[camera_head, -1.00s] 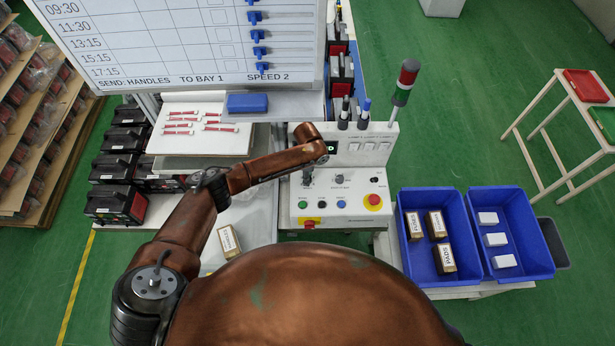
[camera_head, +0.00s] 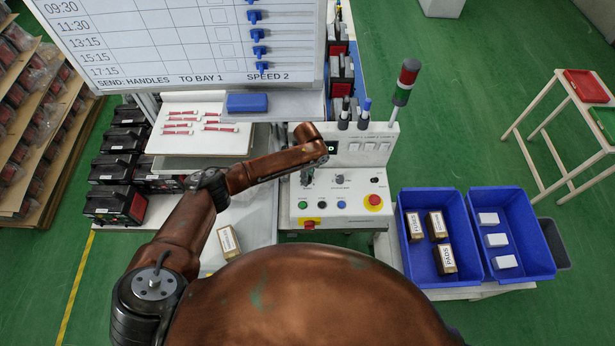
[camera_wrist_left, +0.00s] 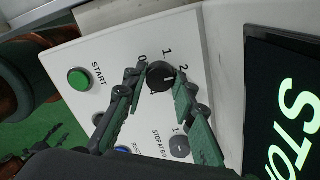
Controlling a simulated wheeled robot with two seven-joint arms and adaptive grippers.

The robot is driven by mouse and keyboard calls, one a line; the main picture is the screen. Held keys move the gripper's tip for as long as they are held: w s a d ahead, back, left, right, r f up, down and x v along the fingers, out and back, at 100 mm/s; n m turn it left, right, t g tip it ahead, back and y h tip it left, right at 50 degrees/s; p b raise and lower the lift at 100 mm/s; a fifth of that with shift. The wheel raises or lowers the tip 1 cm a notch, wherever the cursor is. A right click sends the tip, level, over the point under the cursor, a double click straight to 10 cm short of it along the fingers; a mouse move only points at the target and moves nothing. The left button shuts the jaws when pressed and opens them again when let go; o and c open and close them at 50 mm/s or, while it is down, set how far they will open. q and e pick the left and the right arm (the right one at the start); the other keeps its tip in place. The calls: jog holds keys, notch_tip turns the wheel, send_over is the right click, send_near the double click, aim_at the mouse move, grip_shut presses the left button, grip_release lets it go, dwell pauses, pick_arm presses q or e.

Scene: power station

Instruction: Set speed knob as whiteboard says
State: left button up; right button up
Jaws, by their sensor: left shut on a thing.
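The whiteboard (camera_head: 190,40) stands at the top left in the head view; its bottom line reads "SEND: HANDLES TO BAY 1 SPEED 2". The control panel (camera_head: 352,208) stands in the middle, partly behind my left arm. In the left wrist view, the black speed knob (camera_wrist_left: 160,76) has the marks 0, 1 and 2 around it. My left gripper (camera_wrist_left: 158,88) is shut on this knob, one finger on each side. It also shows small over the panel in the head view (camera_head: 307,178). I cannot tell clearly which mark the knob points to. My right gripper is out of view.
Beside the knob are a green START button (camera_wrist_left: 78,79), a "STOP AT BAY" knob (camera_wrist_left: 180,148) and a screen (camera_wrist_left: 285,110) with partly cut-off green text "STO". A red emergency button (camera_head: 374,201) is on the panel's right. Blue bins (camera_head: 428,197) stand farther right.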

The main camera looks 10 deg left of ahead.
pick_arm(q)
jog(key=o, duration=1.2)
jog(key=shift+c, duration=0.2)
jog(key=shift+r, duration=3.8)
jog(key=shift+f, duration=0.1)
